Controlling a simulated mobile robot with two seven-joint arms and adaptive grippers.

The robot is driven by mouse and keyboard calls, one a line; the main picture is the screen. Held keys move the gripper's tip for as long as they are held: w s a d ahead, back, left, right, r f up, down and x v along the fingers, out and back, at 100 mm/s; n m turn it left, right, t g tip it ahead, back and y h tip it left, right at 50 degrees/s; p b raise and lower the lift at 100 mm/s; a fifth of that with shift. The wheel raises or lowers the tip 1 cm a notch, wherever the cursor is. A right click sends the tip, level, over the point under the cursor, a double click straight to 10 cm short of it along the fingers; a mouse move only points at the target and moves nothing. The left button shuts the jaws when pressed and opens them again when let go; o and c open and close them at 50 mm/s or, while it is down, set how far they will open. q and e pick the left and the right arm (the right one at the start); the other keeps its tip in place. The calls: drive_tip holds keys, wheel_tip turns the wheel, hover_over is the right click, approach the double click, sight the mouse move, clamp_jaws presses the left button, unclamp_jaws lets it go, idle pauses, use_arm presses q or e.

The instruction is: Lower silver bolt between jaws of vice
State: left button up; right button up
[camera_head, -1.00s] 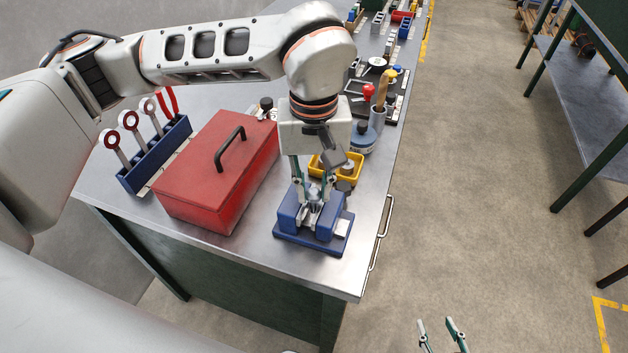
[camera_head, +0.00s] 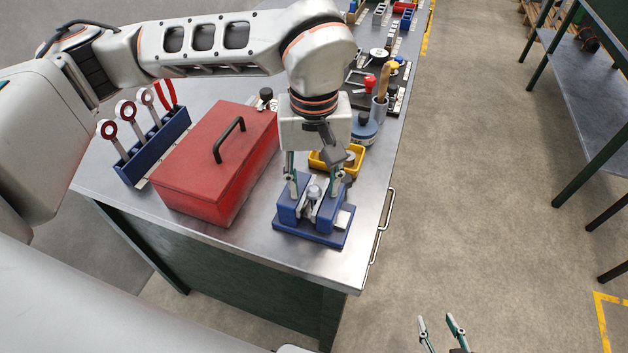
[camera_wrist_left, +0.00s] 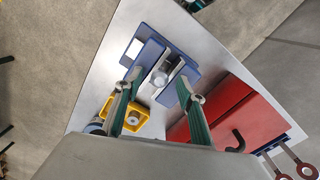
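The blue vice (camera_head: 291,233) stands on the bench near its front right corner, and it also shows in the left wrist view (camera_wrist_left: 147,58). The silver bolt (camera_head: 314,193) stands upright between the vice jaws, head up; its head shows in the left wrist view (camera_wrist_left: 160,78). Its lower end is hidden. My left gripper (camera_head: 313,182) points down over the vice. Its fingers are spread on either side of the bolt head, with gaps visible in the left wrist view (camera_wrist_left: 160,88). My right gripper (camera_head: 438,322) is open and empty beyond the bench's right side, low in the head view.
A red toolbox (camera_head: 190,172) stands left of the vice. A yellow bin (camera_head: 356,158) and a blue round container (camera_head: 364,132) are behind the vice. A blue rack (camera_head: 140,165) of ring-ended tools is at far left. Bare bench top lies in front of the vice.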

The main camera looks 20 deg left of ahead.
use_arm(q)
wheel_tip(320, 180, up, 12)
idle(0.5)
drive_tip(key=shift+f, duration=0.1)
